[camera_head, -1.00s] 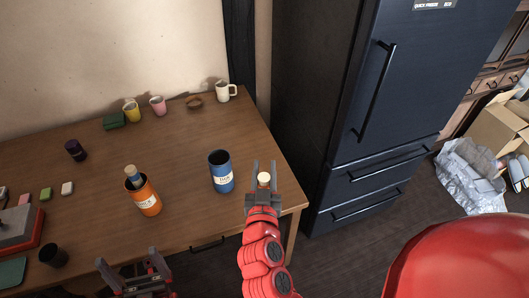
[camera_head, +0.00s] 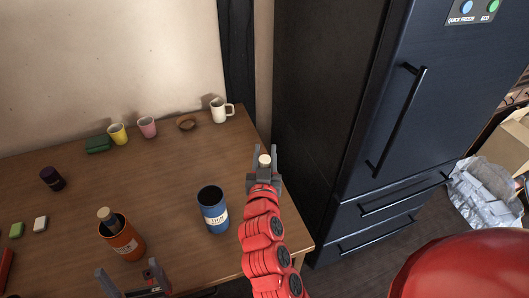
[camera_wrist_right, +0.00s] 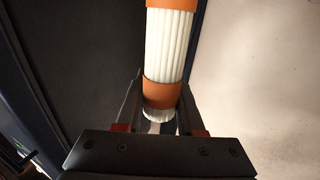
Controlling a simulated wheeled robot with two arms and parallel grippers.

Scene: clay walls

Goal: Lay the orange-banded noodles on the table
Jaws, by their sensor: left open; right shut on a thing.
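The orange-banded noodles (camera_wrist_right: 170,45) are a pale ribbed bundle with orange bands in the right wrist view. My right gripper (camera_wrist_right: 161,118) is shut around the bundle near its lower band. In the head view the noodles' pale round end (camera_head: 264,160) shows between the fingers of my right gripper (camera_head: 265,168), at the table's right edge. My left gripper (camera_head: 133,281) is open and empty at the bottom left, in front of the orange canister. The wooden table (camera_head: 160,185) fills the left half.
An orange canister (camera_head: 126,246) holds another bundle (camera_head: 107,215). A blue canister (camera_head: 213,211) stands to its right. Mugs (camera_head: 220,110), a brown bowl (camera_head: 186,123) and a green block (camera_head: 98,144) line the back. The table's middle is clear. A dark fridge (camera_head: 345,120) stands right of the table.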

